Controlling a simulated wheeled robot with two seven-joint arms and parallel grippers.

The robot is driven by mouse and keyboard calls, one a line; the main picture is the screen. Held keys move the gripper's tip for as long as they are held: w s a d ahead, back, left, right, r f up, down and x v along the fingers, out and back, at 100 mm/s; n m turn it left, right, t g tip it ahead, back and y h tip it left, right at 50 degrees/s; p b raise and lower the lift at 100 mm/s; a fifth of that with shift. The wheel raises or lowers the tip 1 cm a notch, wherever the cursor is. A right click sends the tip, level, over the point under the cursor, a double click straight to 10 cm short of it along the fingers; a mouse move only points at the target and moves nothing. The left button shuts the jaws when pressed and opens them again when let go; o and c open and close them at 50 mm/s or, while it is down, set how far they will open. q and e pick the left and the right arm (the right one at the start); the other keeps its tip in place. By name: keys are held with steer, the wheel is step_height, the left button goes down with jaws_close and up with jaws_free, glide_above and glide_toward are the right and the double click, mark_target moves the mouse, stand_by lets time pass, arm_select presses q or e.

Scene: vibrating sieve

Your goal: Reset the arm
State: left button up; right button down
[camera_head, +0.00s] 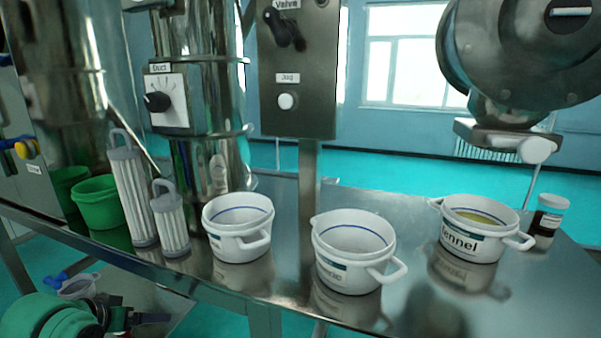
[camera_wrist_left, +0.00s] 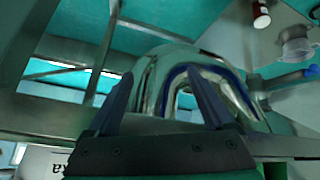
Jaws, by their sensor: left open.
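My left arm comes in at the lower left of the head view, green, with its dark left gripper (camera_head: 150,318) low, below the steel bench top. In the left wrist view, the two dark fingers of the left gripper (camera_wrist_left: 163,85) stand apart with nothing held between them. Behind them is a shiny curved metal thing with a dark blue edge (camera_wrist_left: 190,62); I cannot tell what it is. My right gripper is not in view.
On the steel bench (camera_head: 420,310) stand two empty white pots (camera_head: 238,240) (camera_head: 352,262), a labelled pot with yellowish contents (camera_head: 475,242), a small jar (camera_head: 547,218), white ribbed cylinders (camera_head: 128,195) and green buckets (camera_head: 97,205). A control box (camera_head: 300,80) stands behind.

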arm_select(q)
steer(key=s+d+f+m+g, duration=0.2)
steer(key=s+d+f, duration=0.4)
steer(key=s+f, duration=0.2)
steer(key=s+d+f+m+g, duration=0.2)
steer(key=s+d+f+g, duration=0.1)
steer(key=s+d+f, duration=0.4)
steer(key=s+a+f+g+y+p, duration=0.1)
steer(key=s+f+p, duration=0.1)
steer(key=f, duration=0.9)
steer(key=s+a+f+p, duration=0.1)
steer(key=s+f+p, duration=0.15)
steer(key=f, duration=0.85)
steer(key=s+a+f, duration=0.1)
steer(key=s+f, duration=0.4)
steer(key=s, duration=0.3)
steer(key=s+a+f+g+p, duration=0.1)
steer(key=s+f, duration=0.4)
steer(key=s, duration=0.3)
steer(key=shift+a+f, duration=0.25)
steer(key=shift+a, duration=0.05)
